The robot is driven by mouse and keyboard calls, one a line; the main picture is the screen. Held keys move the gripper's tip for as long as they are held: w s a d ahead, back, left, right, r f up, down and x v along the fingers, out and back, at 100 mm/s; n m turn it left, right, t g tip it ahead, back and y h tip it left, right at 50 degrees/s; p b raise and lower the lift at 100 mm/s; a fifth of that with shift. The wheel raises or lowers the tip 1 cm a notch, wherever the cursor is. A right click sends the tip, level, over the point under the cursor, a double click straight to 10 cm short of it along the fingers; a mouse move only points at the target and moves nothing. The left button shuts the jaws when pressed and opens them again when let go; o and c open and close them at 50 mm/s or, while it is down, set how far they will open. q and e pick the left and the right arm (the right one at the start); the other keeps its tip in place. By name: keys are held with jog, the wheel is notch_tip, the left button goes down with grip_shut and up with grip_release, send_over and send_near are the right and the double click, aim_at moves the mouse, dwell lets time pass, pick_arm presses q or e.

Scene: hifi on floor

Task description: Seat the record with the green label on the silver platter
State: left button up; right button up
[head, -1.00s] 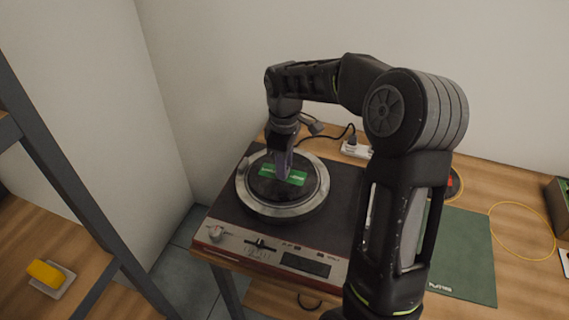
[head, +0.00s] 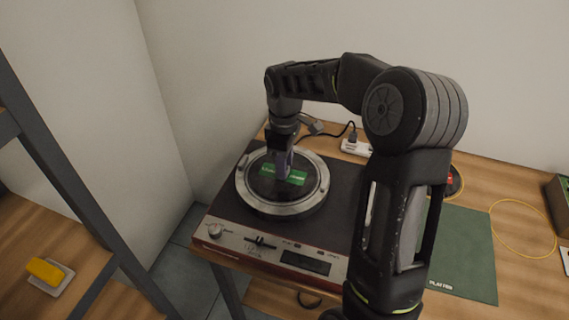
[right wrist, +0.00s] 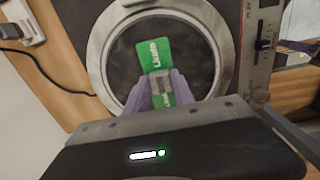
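The record with the green label (head: 268,185) is a dark disc with a green rectangular label. It lies inside the rim of the silver platter (head: 243,188) in the head view, and looks flat or nearly flat. In the right wrist view the dark record (right wrist: 115,72) shows within the silver ring (right wrist: 97,45). My right gripper (head: 283,172) points down over its middle. Its purple fingertips (right wrist: 162,90) stand on either side of a small grey block on the label and look closed on it. Whether the underside touches the platter is hidden. My left gripper is not in view.
The turntable deck (head: 230,215) has knobs and a slider on its front panel. A power strip (head: 356,148) with cables lies behind it. A yellow block (head: 45,271) sits on the left shelf.

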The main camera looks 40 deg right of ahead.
jog(key=o, duration=0.5)
notch_tip(320, 180, up, 8)
jog(key=shift+f+b, duration=0.1)
jog(key=shift+b, duration=0.2)
dwell(0.4)
notch_tip(320, 180, up, 6)
jog(key=p, duration=0.5)
dwell(0.4)
dwell(1.0)
